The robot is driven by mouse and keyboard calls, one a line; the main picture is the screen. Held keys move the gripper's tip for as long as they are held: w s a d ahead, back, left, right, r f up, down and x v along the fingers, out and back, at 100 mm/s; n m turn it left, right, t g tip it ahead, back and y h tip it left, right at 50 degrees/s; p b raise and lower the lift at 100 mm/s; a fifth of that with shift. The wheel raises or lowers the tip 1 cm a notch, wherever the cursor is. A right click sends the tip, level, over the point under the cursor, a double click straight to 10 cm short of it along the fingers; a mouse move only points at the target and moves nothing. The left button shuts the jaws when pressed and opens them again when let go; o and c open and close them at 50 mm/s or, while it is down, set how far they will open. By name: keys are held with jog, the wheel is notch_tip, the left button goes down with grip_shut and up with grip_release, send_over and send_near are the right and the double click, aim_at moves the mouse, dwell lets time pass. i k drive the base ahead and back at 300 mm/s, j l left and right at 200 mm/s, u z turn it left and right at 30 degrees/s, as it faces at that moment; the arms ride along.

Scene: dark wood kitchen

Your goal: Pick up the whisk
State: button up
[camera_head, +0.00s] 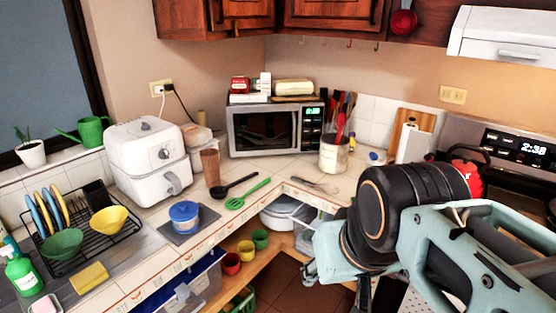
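A thin, grey metallic utensil that looks like the whisk (316,185) lies on the tiled counter, in front of the utensil crock and near the counter's front edge. It is small in the picture, so its details are hard to make out. My gripper (312,272) is at the lower middle, lower in the picture than the whisk and apart from it. My black and teal arm reaches in from the right. The gripper's fingers are seen at a poor angle, and I cannot tell whether they are open.
A crock of utensils (333,154) stands behind the whisk. A green slotted spatula (248,194) and a black ladle (232,185) lie to its left. A microwave (264,131) fills the corner. The stove (520,150) is at right. Open shelves (262,256) are below the counter.

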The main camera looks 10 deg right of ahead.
aim_at(298, 180)
jog(key=i+z, duration=0.15)
jog(key=z, duration=0.2)
jog(key=i+z, duration=0.15)
jog(key=z, duration=0.2)
jog(key=i+j+z, duration=0.15)
jog(key=z, duration=0.2)
jog(key=i+j+z, duration=0.35)
jog(key=i+j, duration=0.25)
